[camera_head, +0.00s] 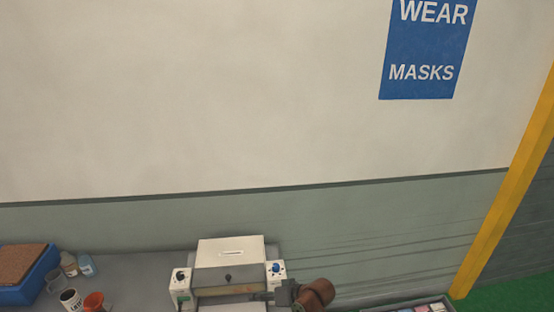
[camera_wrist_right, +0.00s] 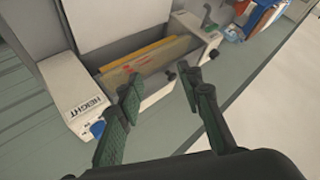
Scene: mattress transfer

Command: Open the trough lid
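A white and grey trough machine stands by the wall. In the head view a pale flat panel with a slot (camera_head: 232,251) sits above a grey front with a dark knob (camera_head: 228,277). In the right wrist view the trough (camera_wrist_right: 158,92) shows an open top with yellow-orange sheets (camera_wrist_right: 150,62) inside, and a white panel (camera_wrist_right: 110,18) rises beside it. A small dark knob (camera_wrist_right: 170,77) is on the trough wall. My left gripper is not in view.
A side box labelled HEIGHT with a blue knob (camera_wrist_right: 97,128) flanks the trough. At left are a blue tray (camera_head: 15,295), bottles (camera_head: 86,265), a white mug (camera_head: 71,299) and an orange cup (camera_head: 93,302). A box of coloured items (camera_head: 432,307) is at lower right.

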